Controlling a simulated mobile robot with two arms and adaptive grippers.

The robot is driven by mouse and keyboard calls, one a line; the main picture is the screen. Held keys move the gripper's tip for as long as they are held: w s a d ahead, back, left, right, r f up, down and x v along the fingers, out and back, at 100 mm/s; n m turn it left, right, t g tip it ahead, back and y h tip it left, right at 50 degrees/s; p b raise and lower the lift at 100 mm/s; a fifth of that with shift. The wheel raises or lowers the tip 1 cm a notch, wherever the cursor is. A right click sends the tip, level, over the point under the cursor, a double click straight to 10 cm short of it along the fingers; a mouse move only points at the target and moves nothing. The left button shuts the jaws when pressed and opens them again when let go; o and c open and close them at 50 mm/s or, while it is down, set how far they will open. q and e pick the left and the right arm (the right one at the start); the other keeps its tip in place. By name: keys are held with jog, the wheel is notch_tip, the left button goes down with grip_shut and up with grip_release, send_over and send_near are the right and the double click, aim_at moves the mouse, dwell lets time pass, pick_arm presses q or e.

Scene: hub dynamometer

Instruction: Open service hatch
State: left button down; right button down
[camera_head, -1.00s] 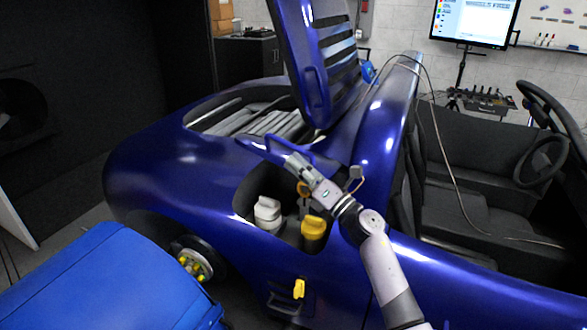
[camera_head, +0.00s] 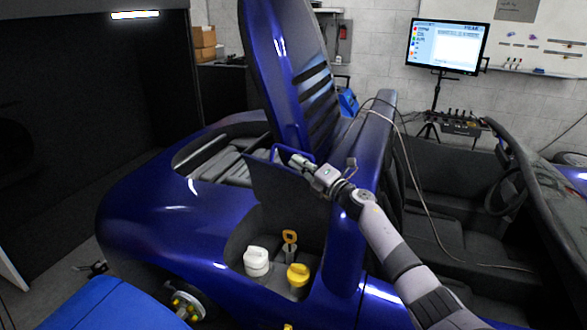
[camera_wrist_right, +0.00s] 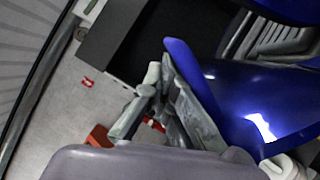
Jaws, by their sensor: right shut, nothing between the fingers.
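The service hatch (camera_head: 290,192) is a panel on the blue car's rear flank. It stands raised, its dark inner face toward me, above an open bay. In the bay are a white cap (camera_head: 257,261), a yellow cap (camera_head: 298,274) and an orange-yellow handle (camera_head: 289,238). My right gripper (camera_head: 296,161) is shut and empty at the hatch's upper edge; whether it touches is unclear. In the right wrist view the gripper (camera_wrist_right: 160,72) is beside a blue panel (camera_wrist_right: 240,95), which seems to be the hatch. My left gripper is not in view.
The large raised engine cover (camera_head: 285,70) stands just behind the hatch. The open cockpit (camera_head: 440,215) lies to the right, with a thin cable (camera_head: 418,190) across it. A blue box-like object (camera_head: 95,305) is at the lower left. A monitor (camera_head: 447,46) stands behind.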

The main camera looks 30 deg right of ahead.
aim_at(307, 155)
jog(key=shift+w+d+r+m+p, duration=0.25)
jog(key=shift+w+d+r+m, duration=0.1)
jog(key=shift+w+d, duration=0.3)
jog(key=shift+w+d+r+m+p, duration=0.25)
jog(key=shift+w+d+r, duration=0.15)
jog(key=shift+d, duration=0.35)
jog(key=shift+f, duration=0.1)
